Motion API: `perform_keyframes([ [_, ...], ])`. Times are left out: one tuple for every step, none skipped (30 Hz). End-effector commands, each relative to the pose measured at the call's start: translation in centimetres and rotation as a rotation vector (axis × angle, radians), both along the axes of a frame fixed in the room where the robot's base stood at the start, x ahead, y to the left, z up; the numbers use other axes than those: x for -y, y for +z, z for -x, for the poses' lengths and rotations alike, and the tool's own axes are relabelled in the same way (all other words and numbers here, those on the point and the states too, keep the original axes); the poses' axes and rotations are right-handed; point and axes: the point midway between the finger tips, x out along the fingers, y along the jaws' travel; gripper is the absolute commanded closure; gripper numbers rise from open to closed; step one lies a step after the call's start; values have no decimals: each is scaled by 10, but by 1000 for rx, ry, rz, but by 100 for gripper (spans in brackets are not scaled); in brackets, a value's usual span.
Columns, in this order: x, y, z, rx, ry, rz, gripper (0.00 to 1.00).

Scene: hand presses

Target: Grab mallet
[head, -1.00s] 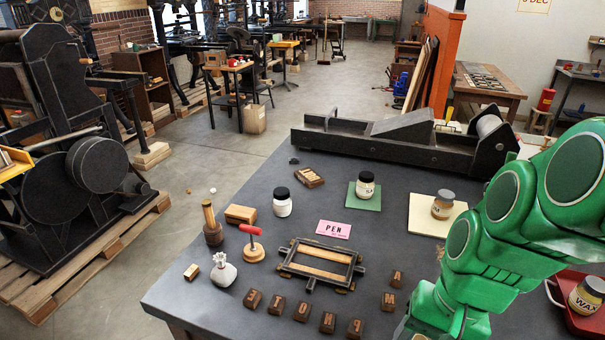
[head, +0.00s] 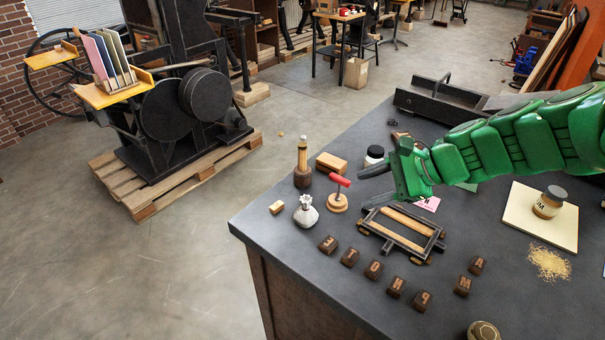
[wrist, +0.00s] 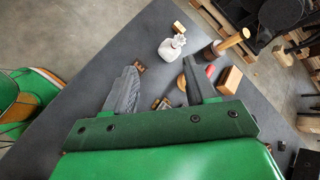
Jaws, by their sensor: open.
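The mallet (head: 302,166) stands on its dark round head with its light wooden handle pointing up, near the far left edge of the dark table. It also shows in the wrist view (wrist: 228,42), at the upper right beyond the fingers. My gripper (head: 374,184) is over the table to the right of the mallet, apart from it. In the wrist view its two grey fingers (wrist: 160,64) are spread wide with nothing held between them.
A red-handled tool (head: 338,193) and a white pouch-like object (head: 305,211) stand near the mallet. A wooden block (head: 330,163) lies just right of it. A black-and-wood frame (head: 401,232) and several letter blocks lie in front. A press (head: 180,100) stands left, across open floor.

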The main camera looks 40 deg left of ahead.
Motion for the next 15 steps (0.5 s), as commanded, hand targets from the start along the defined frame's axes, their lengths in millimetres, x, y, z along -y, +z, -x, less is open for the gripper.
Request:
perform_keyframes([
  [-14,-2,-8,-33,-25,-17,44],
  [-21,-4,-12,-53,-42,-26,44],
  [-31,-6,-18,-82,-65,-37,44],
  [-38,-7,-22,-102,-82,-45,44],
  [-45,-8,-27,-124,-100,-54,44],
  [-55,-11,-32,-151,-122,-63,44],
  [-62,-13,-37,-173,-140,-71,44],
  [-69,-15,-42,-194,-157,-78,44],
  [-78,-17,-48,-223,-181,-88,44],
  [-84,-19,-52,-244,-198,-96,44],
  [-91,-21,-57,-267,-216,-102,44],
  [-100,-26,-62,-297,-239,-107,44],
  [-106,-30,-66,-321,-259,-111,44],
  [-112,-33,-71,-342,-276,-116,44],
  [-121,-37,-77,-372,-301,-123,44],
])
